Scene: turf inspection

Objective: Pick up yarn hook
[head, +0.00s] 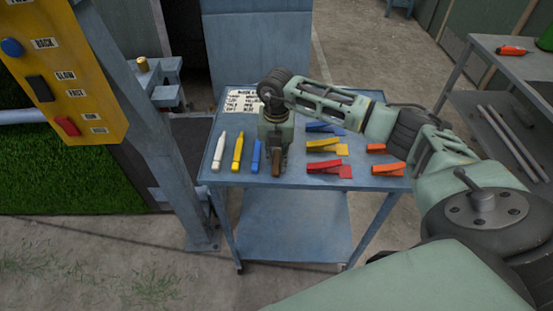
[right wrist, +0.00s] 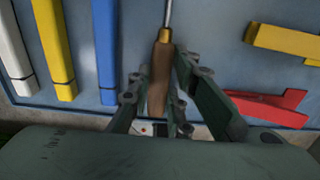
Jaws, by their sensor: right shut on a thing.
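The yarn hook (right wrist: 160,62) has a brown wooden handle, a brass-coloured collar and a thin metal shaft. In the head view its handle (head: 276,162) sticks out below my right gripper (head: 275,146), near the front edge of the blue cart. My right gripper (right wrist: 162,72) is shut on the handle, one finger on each side, in the right wrist view. The shaft runs up out of the wrist picture, and the gripper hides it in the head view. I cannot tell whether the hook touches the cart top. My left gripper is out of view.
On the cart (head: 215,181), white (head: 218,150), yellow (head: 238,150) and blue (head: 256,155) markers lie left of the hook. Blue, yellow, red (head: 328,168) and orange (head: 388,168) clips lie right. A label card (head: 240,98) is behind. A yellow control panel (head: 75,60) stands left.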

